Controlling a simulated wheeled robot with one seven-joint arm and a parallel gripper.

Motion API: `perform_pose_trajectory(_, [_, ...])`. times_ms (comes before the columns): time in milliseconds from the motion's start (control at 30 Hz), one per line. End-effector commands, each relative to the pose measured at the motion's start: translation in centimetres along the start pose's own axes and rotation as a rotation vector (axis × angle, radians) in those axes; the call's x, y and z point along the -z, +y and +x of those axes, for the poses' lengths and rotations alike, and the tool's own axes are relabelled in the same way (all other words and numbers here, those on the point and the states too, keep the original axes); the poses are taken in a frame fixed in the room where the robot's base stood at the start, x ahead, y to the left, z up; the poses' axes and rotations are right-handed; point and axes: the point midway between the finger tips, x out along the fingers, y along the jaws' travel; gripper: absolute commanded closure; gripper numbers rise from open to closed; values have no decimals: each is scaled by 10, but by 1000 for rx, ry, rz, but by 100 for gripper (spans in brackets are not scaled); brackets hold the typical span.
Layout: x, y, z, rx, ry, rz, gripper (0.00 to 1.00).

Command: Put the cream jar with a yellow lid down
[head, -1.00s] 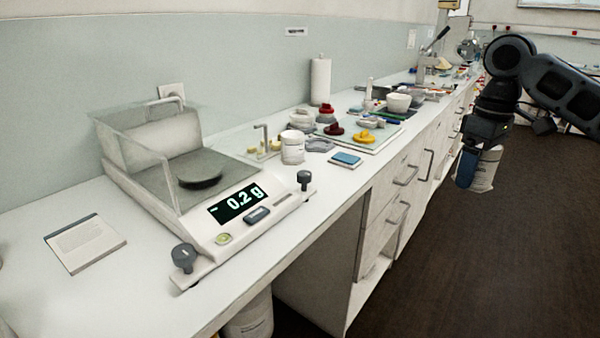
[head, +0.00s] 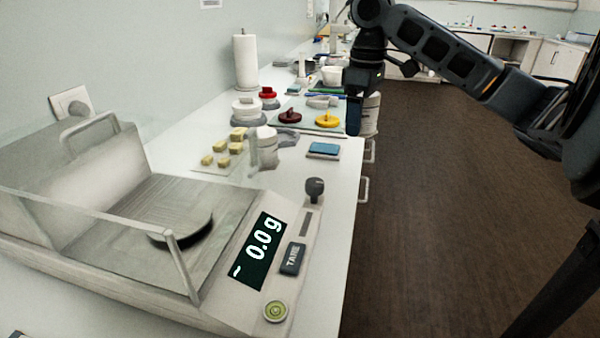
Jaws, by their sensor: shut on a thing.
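My gripper (head: 360,118) is shut on a white jar (head: 371,112) and holds it upright near the counter's front edge. The jar's top is hidden behind the gripper, so its lid colour does not show. A loose yellow lid (head: 327,119) lies on a glass board on the counter, left of my gripper. The balance (head: 225,262) stands in the foreground with its round pan (head: 180,212) empty.
On the counter (head: 325,200) stand a blue-topped pad (head: 323,150), a small white jar (head: 266,148), yellowish blocks (head: 236,140), a dark red lid (head: 290,117) and a paper roll (head: 245,62). Open floor lies right.

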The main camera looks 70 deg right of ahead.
Motion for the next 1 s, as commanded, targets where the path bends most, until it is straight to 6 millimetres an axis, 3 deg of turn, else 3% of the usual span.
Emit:
perform_pose_trajectory(500, [58,-79,58,1,0,-5,53])
perform_pose_trajectory(700, [63,-87,68,1,-1,0,53])
perform_pose_trajectory(1000, [63,-87,103,1,0,-1,53])
